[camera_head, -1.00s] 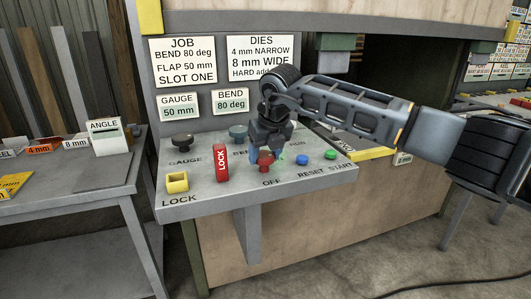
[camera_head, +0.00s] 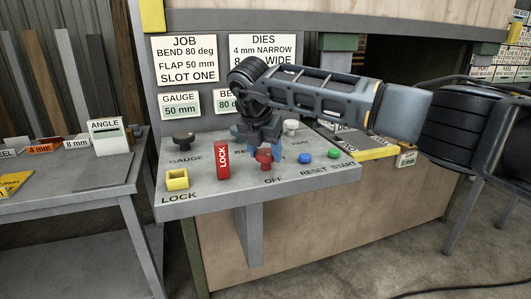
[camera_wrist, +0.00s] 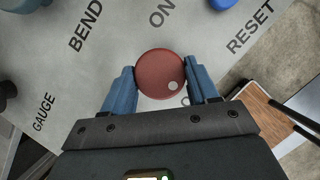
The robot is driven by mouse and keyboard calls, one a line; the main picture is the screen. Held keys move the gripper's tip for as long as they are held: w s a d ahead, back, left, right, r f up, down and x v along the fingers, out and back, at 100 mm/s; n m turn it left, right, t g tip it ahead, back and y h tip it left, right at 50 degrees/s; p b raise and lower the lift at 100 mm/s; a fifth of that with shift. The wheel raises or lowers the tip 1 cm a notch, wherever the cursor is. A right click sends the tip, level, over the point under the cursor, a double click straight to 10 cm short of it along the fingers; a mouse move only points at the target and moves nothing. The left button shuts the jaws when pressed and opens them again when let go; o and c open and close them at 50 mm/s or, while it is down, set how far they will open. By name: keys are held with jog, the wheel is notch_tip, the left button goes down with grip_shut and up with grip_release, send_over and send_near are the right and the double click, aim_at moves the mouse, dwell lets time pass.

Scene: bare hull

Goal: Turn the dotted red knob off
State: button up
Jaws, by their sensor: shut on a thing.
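The red knob (camera_head: 264,158) stands on the sloping grey panel above the word OFF. In the wrist view the round red knob (camera_wrist: 161,74) shows one pale dot toward its lower right edge. My gripper (camera_head: 265,150) points down over it, and its blue fingers (camera_wrist: 163,84) are shut on the knob from both sides. The fingertips touch or nearly touch its rim. The word OFF is hidden in the wrist view, while ON shows beyond the knob.
A blue button (camera_head: 305,158) and a green button (camera_head: 333,152) lie right. A white knob (camera_head: 290,127), a dark knob (camera_head: 183,139) and signs stand behind.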

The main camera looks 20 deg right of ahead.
jog(key=shift+m, duration=0.4)
jog(key=o, duration=1.1)
jog(key=shift+c, duration=0.2)
jog(key=shift+r, duration=0.1)
jog(key=b+v, duration=0.1)
jog(key=v, duration=0.6)
jog(key=shift+a+r, duration=0.2)
jog(key=shift+r, duration=0.1)
jog(key=shift+s+f, duration=0.1)
